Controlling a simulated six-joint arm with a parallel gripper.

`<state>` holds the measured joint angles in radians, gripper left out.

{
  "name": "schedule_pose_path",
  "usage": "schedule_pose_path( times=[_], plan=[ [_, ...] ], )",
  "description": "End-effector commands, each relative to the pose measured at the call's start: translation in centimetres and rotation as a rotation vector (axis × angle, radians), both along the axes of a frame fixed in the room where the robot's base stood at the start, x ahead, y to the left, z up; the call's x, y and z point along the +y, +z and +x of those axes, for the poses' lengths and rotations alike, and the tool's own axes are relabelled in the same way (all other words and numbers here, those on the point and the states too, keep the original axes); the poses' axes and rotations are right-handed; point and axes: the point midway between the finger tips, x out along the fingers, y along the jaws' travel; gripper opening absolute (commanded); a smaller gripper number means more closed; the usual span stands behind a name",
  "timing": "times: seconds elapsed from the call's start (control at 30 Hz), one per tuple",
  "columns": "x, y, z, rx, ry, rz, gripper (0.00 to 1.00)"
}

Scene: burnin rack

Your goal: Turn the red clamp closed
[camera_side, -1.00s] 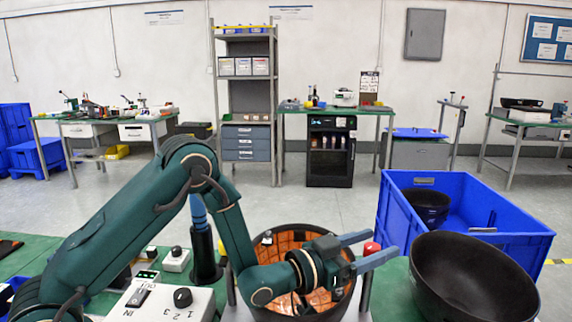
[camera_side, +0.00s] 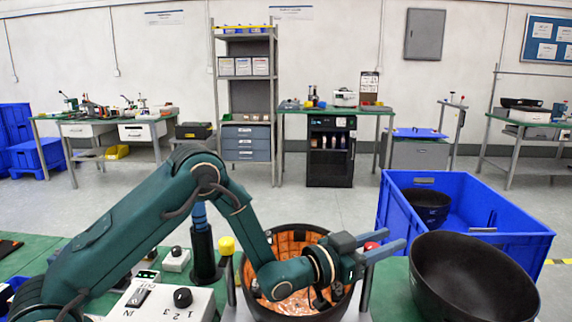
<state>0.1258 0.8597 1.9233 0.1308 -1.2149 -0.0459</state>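The red clamp (camera_side: 371,246) is a small red knob at the top of a grey post, to the right of the black bowl with an orange inside (camera_side: 300,236). My gripper (camera_side: 395,238) points right, with its two blue-grey fingers apart. In the picture the red knob shows between the fingers, and the lower finger partly covers it. I cannot tell whether the fingers touch it. A yellow knob (camera_side: 227,245) tops another post left of the bowl. My arm and gripper hide part of the bowl.
A large empty black bowl (camera_side: 470,275) stands close to the right of the gripper. Behind it is a blue crate (camera_side: 480,200) with a black bowl (camera_side: 428,207) inside. A white control box (camera_side: 165,300) and a black post (camera_side: 204,250) stand at left.

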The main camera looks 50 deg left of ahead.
Motion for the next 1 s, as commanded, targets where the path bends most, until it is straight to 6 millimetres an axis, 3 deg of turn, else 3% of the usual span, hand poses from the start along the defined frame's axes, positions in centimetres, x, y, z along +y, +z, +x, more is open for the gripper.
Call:
schedule_pose_path(
  times=[0.37,1.0],
  plan=[
    [-0.1,0.1,0.0,-0.002,-0.100,0.001,0.00],
    [-1.2,0.0,-0.8,-0.004,-0.589,0.002,0.00]
  ],
)
